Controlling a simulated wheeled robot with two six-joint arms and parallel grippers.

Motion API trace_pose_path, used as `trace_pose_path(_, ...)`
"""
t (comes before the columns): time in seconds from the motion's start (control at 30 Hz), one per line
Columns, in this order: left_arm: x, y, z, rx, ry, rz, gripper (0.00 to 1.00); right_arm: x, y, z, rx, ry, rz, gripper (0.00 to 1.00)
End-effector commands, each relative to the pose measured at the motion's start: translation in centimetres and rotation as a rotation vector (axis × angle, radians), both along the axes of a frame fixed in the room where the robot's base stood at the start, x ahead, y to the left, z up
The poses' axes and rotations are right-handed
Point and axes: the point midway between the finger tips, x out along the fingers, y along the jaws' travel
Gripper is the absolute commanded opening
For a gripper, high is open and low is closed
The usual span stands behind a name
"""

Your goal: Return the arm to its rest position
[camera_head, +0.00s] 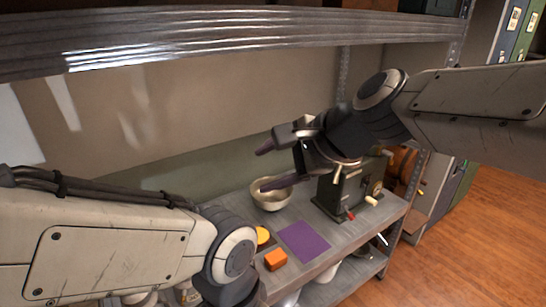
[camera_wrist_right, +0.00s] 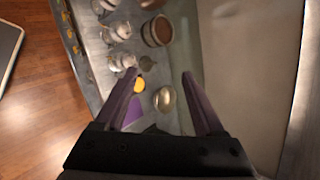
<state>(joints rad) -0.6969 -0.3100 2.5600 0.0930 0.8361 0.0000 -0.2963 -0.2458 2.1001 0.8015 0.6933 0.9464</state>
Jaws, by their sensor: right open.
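My right arm comes in from the right, and its right gripper (camera_head: 264,168) is held above the shelf. Its two purple fingers are spread apart with nothing between them. In the right wrist view the right gripper (camera_wrist_right: 158,74) also shows open and empty, with the shelf well below. A pale bowl (camera_head: 270,201) stands on the shelf under the fingers in the head view; it also shows in the wrist view (camera_wrist_right: 165,99). My left arm reaches in at the lower left; its gripper is out of view.
A purple mat (camera_head: 303,241), an orange block (camera_head: 275,259) and a yellow round item (camera_head: 262,235) lie on the shelf. A dark machine (camera_head: 330,194) stands right of the bowl. Several silvery pots (camera_wrist_right: 117,31) and a brown-topped pot (camera_wrist_right: 157,31) stand farther along. A metal beam (camera_head: 220,38) crosses above.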

Motion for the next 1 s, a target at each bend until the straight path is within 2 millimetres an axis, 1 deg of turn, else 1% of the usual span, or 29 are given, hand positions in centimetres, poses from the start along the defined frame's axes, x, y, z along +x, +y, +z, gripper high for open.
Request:
trace_pose_path(0.23, 0.0, 0.0, 0.0, 0.0, 0.0, 0.002, 0.0, 0.0, 0.0, 0.0, -0.001, 0.0, -0.001, 0.71)
trace_pose_path(0.27, 0.0, 0.0, 0.0, 0.0, 0.0, 0.003, 0.0, 0.1, -0.2, -0.2, -0.009, -0.001, 0.001, 0.71)
trace_pose_path(0.33, 0.0, 0.0, 0.0, 0.0, 0.0, 0.002, 0.0, 0.3, -1.0, -1.4, -0.053, -0.011, 0.009, 0.71)
trace_pose_path(0.37, 0.0, 0.0, 0.0, 0.0, 0.0, 0.002, 0.0, 0.5, -1.5, -2.3, -0.085, -0.017, 0.017, 0.71)
trace_pose_path(0.43, 0.0, 0.0, 0.0, 0.0, 0.0, 0.002, 0.0, 0.8, -3.5, -5.1, -0.196, -0.037, 0.052, 0.71)
trace_pose_path(0.47, 0.0, 0.0, 0.0, 0.0, 0.0, 0.002, 0.0, 0.9, -4.6, -6.5, -0.255, -0.047, 0.075, 0.71)
trace_pose_path(0.5, 0.0, 0.0, 0.0, 0.0, 0.0, 0.002, 0.0, 0.9, -6.2, -8.6, -0.34, -0.061, 0.114, 0.71)
trace_pose_path(0.6, 0.0, 0.0, 0.0, 0.0, 0.0, 0.002, 0.0, 0.5, -9.9, -12.9, -0.531, -0.086, 0.232, 0.71)
trace_pose_path(0.7, 0.0, 0.0, 0.0, 0.0, 0.0, 0.002, 0.0, -0.3, -12.6, -16.0, -0.67, -0.099, 0.352, 0.71)
trace_pose_path(0.8, 0.0, 0.0, 0.0, 0.0, 0.0, 0.002, 0.0, -1.3, -14.9, -18.4, -0.777, -0.106, 0.468, 0.71)
trace_pose_path(1.0, 0.0, 0.0, 0.0, 0.0, 0.0, 0.002, 0.0, -3.6, -18.7, -22.3, -0.937, -0.113, 0.709, 0.71)
